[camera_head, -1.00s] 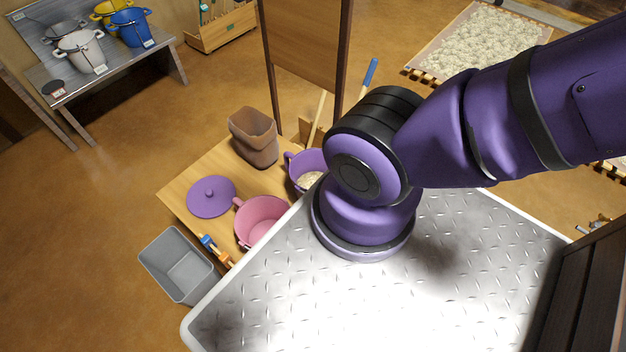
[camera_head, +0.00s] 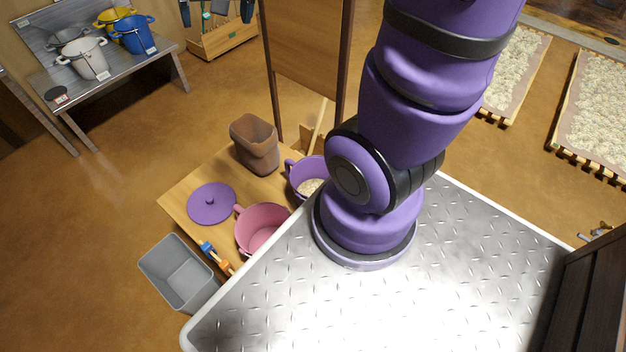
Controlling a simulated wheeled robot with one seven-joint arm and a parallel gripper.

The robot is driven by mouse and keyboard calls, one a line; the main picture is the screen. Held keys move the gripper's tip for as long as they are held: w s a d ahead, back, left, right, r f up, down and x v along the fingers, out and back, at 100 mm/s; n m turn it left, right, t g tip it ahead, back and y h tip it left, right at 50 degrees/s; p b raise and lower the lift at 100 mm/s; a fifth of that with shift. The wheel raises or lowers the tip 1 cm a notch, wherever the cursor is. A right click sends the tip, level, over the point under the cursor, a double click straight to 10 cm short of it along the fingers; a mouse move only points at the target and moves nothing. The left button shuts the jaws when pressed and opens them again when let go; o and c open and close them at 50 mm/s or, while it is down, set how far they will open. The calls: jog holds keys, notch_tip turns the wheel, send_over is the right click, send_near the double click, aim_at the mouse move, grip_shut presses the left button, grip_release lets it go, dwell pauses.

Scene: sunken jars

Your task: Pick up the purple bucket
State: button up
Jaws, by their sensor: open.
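The purple bucket (camera_head: 305,170) stands on the wooden table, with pale grainy contents inside. Its right side is hidden behind my purple arm and the metal deck of my base. A handle shows on its upper left. My gripper is outside the picture; only my arm's lower links show, rising out of the top of the frame.
The wooden table (camera_head: 177,190) also holds a pink bucket (camera_head: 262,226), a purple lid (camera_head: 211,202), a brown container (camera_head: 255,143) and blue and orange clips (camera_head: 215,256). A grey bin (camera_head: 178,272) stands on the floor. A wooden panel (camera_head: 304,45) rises behind the table.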

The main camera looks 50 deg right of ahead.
jog(key=w+d+f+m+g, duration=0.1)
jog(key=w+d+f+m, duration=0.15)
jog(key=f, duration=0.35)
jog(key=w+d+f+m, duration=0.1)
jog(key=w+d+f, duration=0.2)
jog(key=w+f, duration=0.15)
jog(key=m+g, duration=0.3)
jog(key=m, duration=0.6)
send_over(292, 161)
notch_tip(292, 161, down, 39)
jog(key=shift+w+f, duration=0.1)
jog(key=shift+w, duration=0.05)
jog(key=shift+f, duration=5.6)
jog(key=shift+c, duration=0.2)
